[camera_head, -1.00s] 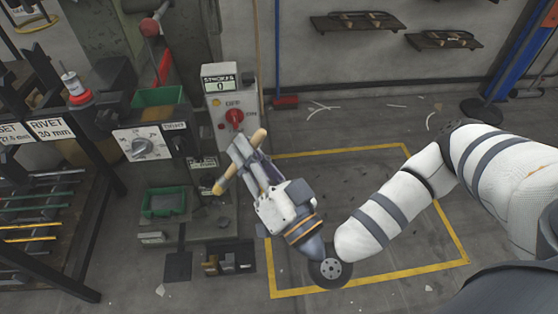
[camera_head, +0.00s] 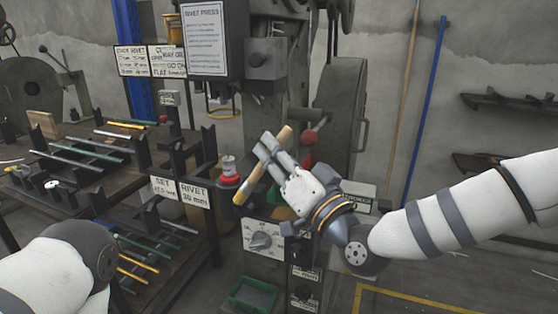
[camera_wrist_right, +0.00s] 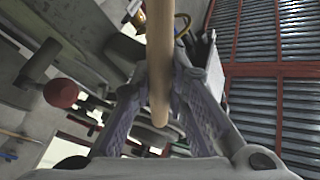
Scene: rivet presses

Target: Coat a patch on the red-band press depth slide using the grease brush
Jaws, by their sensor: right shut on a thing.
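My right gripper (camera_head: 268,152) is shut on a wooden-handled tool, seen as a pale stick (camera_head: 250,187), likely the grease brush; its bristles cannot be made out. The handle also crosses between the fingers in the right wrist view (camera_wrist_right: 159,70). The gripper is in front of the rivet press (camera_head: 270,85), a dark green machine with a dial panel (camera_head: 262,238) below. I cannot pick out the depth slide or a press band for certain. My left gripper is out of view; only its arm shows.
A rack table (camera_head: 70,165) with several coloured rods stands at left. A red ball knob (camera_head: 309,137) sticks out right of my gripper and shows in the wrist view (camera_wrist_right: 61,93). A green bin (camera_head: 253,295) sits below the dial.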

